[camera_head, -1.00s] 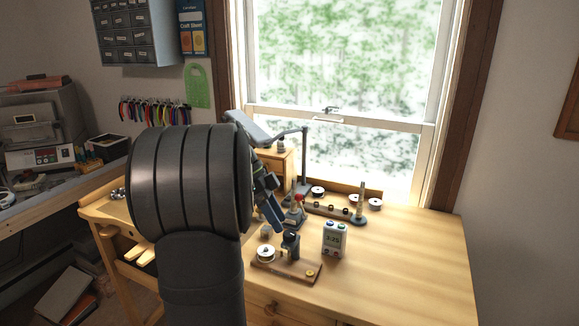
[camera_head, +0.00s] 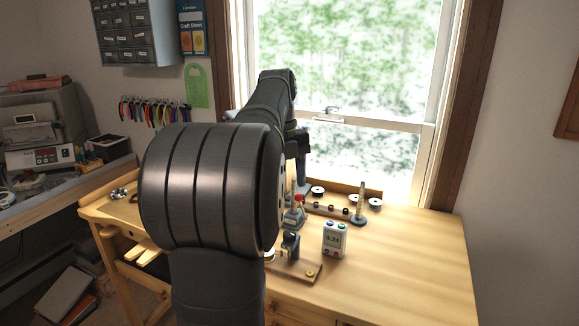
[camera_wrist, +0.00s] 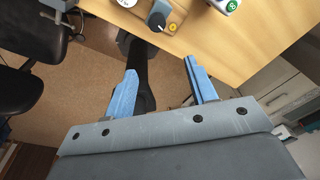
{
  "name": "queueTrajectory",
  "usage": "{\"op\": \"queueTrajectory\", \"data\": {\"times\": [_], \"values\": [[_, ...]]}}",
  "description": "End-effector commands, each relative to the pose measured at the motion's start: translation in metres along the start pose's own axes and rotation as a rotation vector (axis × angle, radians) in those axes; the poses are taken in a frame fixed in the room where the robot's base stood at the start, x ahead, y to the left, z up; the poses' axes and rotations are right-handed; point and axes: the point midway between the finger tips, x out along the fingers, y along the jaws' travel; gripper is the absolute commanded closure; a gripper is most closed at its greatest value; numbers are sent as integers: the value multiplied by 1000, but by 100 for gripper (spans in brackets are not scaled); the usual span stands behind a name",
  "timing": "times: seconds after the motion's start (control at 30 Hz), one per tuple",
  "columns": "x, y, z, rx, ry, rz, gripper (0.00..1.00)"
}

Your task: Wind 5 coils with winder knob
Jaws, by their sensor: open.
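The winder stands on the front part of the wooden bench, on a small wooden base (camera_head: 299,271) with a dark blue-grey post (camera_head: 290,246). In the wrist view its dark knob (camera_wrist: 157,19), with a white pointer line, shows at the top edge, beside a round yellow piece (camera_wrist: 172,27) and a partly cut-off white spool (camera_wrist: 126,2). My gripper (camera_wrist: 160,70) has its two blue fingers wide apart with nothing between them. The knob lies beyond the fingertips, not touching them. In the head view my arm covers most of the gripper and the winder's left end.
Behind are a red-topped piece (camera_head: 298,199), a rack with spools (camera_head: 330,209) and a dark post stand (camera_head: 359,212). The bench's right side (camera_head: 420,250) is clear.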

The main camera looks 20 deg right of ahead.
Motion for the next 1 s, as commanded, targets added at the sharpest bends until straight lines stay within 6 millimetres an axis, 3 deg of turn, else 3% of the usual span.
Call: {"op": "queueTrajectory", "data": {"times": [0.2,0.4,1.0], "values": [[-19,-7,-2,190,-66,43,48],[-27,-10,-2,272,-92,65,48],[-27,-9,-2,271,-90,65,48]]}}
